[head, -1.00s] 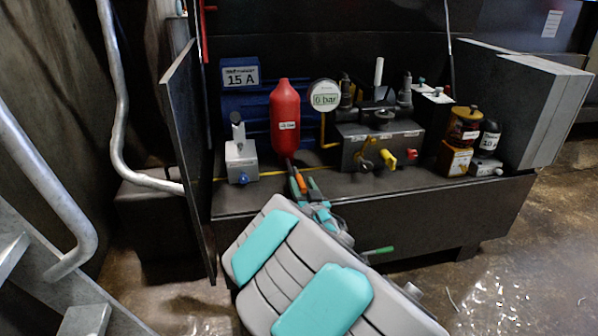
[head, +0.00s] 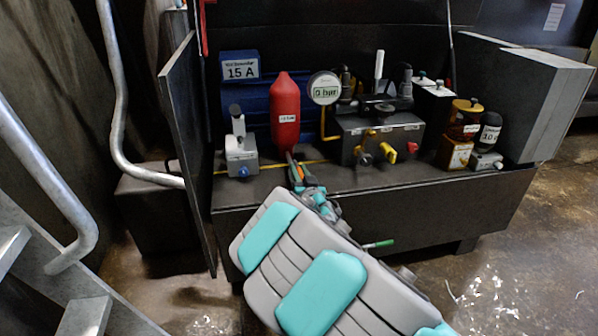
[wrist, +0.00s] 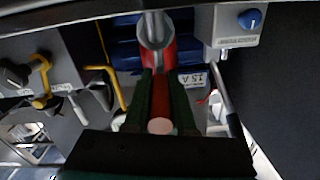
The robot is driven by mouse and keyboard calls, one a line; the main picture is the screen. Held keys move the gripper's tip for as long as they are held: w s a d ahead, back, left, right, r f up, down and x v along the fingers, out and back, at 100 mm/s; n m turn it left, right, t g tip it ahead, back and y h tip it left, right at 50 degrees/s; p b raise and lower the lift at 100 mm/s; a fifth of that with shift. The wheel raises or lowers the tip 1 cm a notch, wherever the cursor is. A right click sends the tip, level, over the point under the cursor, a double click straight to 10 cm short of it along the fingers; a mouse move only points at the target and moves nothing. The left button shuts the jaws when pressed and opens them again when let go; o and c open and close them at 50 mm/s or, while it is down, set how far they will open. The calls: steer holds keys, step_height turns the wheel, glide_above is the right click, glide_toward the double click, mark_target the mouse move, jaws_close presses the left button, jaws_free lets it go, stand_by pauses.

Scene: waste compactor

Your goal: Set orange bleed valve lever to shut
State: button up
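The orange lever (head: 299,173) shows as a small strip below the red cylinder (head: 285,115), among my gripper's fingers in the head view. My gripper (head: 294,163) reaches in over the front edge of the cabinet. In the wrist view, which is upside down, its two dark green fingers (wrist: 161,82) are apart, with the red cylinder (wrist: 160,55) showing between and beyond them. The lever's set position is hidden.
A grey block with a blue knob (head: 241,155) stands left of the cylinder. A pressure gauge (head: 324,88) and a valve block (head: 378,137) with yellow and red knobs stand right. An open door panel (head: 190,140) bounds the left side.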

jaws_close()
stand_by(0.9)
